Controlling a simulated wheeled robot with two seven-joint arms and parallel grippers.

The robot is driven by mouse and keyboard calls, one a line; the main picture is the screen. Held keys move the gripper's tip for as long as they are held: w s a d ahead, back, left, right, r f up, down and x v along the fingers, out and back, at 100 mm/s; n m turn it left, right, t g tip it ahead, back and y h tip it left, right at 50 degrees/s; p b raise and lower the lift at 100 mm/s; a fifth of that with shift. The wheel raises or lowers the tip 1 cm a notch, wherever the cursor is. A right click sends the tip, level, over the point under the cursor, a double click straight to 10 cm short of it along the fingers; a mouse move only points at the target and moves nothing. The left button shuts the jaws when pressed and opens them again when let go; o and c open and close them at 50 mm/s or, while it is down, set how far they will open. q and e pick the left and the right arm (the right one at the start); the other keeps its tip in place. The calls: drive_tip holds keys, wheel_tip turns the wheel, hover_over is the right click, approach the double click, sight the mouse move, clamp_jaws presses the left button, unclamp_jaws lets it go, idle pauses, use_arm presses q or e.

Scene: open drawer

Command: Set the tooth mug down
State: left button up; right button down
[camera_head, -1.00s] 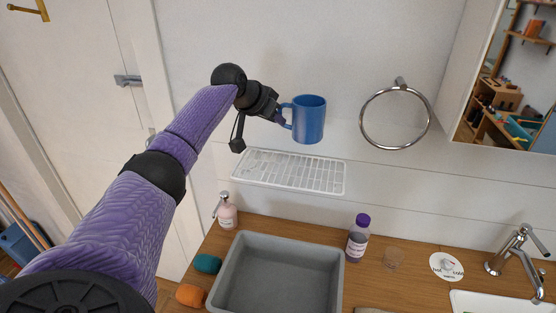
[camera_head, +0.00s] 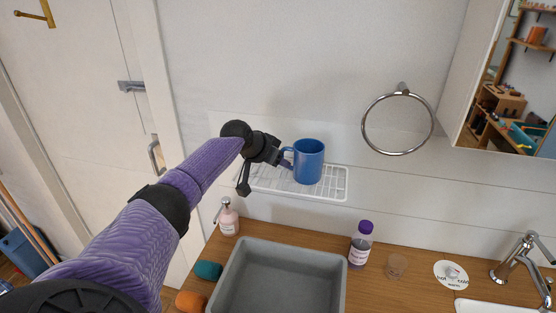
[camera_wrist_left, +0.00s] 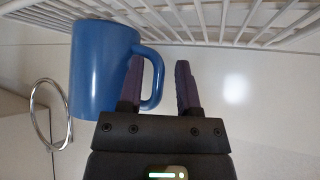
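The blue tooth mug (camera_head: 309,163) is upright on the white wire rack (camera_head: 335,189) on the wall, towards the rack's right half. Its handle faces left, towards my left gripper (camera_head: 284,159). The left wrist view shows the mug (camera_wrist_left: 100,70) upside down in the picture, with its base at the rack's wires (camera_wrist_left: 228,22). My left gripper (camera_wrist_left: 160,64) is open around the handle. One finger is in the handle's loop and the other is outside it, with a visible gap to the handle. My right gripper is out of view.
A metal towel ring (camera_head: 398,124) hangs right of the mug. A mirror cabinet (camera_head: 462,90) is at upper right.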

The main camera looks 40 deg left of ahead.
use_arm(q)
drive_tip(key=shift+r, duration=0.2)
drive_tip(key=shift+s+r, duration=0.2)
drive_tip(key=p+v, duration=0.1)
drive_tip(key=v, duration=0.5)
drive_tip(key=shift+s, duration=0.1)
drive_tip(key=b+v, duration=0.1)
drive_tip(key=v, duration=0.4)
drive_tip(key=shift+d+r, duration=0.1)
drive_tip(key=shift+r, duration=0.05)
